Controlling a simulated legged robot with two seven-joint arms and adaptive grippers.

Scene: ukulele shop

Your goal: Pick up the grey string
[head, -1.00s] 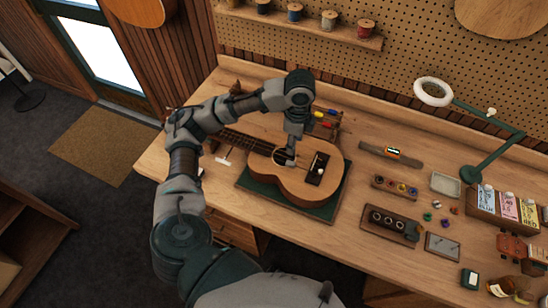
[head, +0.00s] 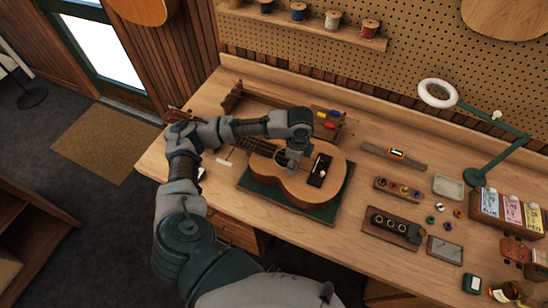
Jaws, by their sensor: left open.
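My left gripper (head: 293,165) points down over the ukulele (head: 318,185), near its sound hole and bridge, and is open. The fingertips are small and partly hidden by the hand, so I cannot tell whether they touch the ukulele. The ukulele lies face up on a green mat (head: 250,185), neck toward the left. No grey string can be told apart for certain; strings on the ukulele are too fine to make out and partly behind my arm. My right gripper is not in view.
The wooden workbench (head: 345,222) holds a dark block with round holes (head: 392,226), a pale dish (head: 448,186), several small coloured rounds and a lamp (head: 475,174) at right. Thread spools (head: 331,20) stand on the shelf behind. Bare wood lies in front of the mat.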

